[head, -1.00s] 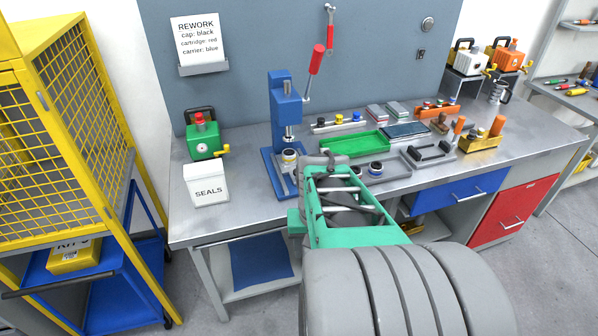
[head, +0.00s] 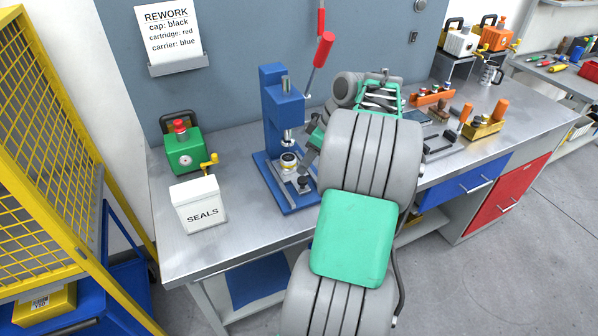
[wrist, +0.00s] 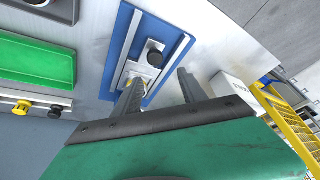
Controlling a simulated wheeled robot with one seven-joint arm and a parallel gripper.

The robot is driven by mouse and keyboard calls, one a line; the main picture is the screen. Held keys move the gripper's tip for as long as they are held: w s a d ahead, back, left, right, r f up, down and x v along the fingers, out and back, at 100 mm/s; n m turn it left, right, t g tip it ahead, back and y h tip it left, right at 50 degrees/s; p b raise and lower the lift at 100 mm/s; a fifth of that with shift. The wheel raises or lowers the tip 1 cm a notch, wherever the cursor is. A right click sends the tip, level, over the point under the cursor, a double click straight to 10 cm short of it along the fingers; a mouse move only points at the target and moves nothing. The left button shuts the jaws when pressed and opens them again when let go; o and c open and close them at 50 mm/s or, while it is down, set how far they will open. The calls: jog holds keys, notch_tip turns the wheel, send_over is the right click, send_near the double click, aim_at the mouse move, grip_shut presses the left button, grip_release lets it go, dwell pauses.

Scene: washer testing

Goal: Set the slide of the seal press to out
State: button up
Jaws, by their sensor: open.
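The blue seal press (head: 283,112) stands on the bench, its ram above a ringed nest (head: 288,160). Its slide carries the nest and a black knob (head: 303,184) at the front of the blue base; the nest sits beneath the ram. In the wrist view the knob (wrist: 155,55) stands on the slide's grey plate (wrist: 135,70), between the base rails. My gripper (wrist: 160,78) is open and empty, its fingertips pointing toward the knob area, apart from it. One finger partly hides the nest. In the head view my gripper (head: 309,160) is beside the press, partly hidden by my arm.
A white SEALS box (head: 200,205) and a green unit (head: 183,148) stand left of the press. The press's red-handled lever (head: 322,50) rises to its right. A green tray (wrist: 35,60) shows in the wrist view. The front bench edge is clear.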

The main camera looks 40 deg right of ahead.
aim_at(303, 179)
jog(key=shift+n, duration=0.5)
jog(key=x, duration=0.4)
jog(key=s+d+x, duration=0.1)
jog(key=x, duration=0.2)
jog(key=shift+f, duration=0.25)
jog(key=shift+s, duration=0.1)
jog(key=shift+c, duration=0.4)
grip_shut()
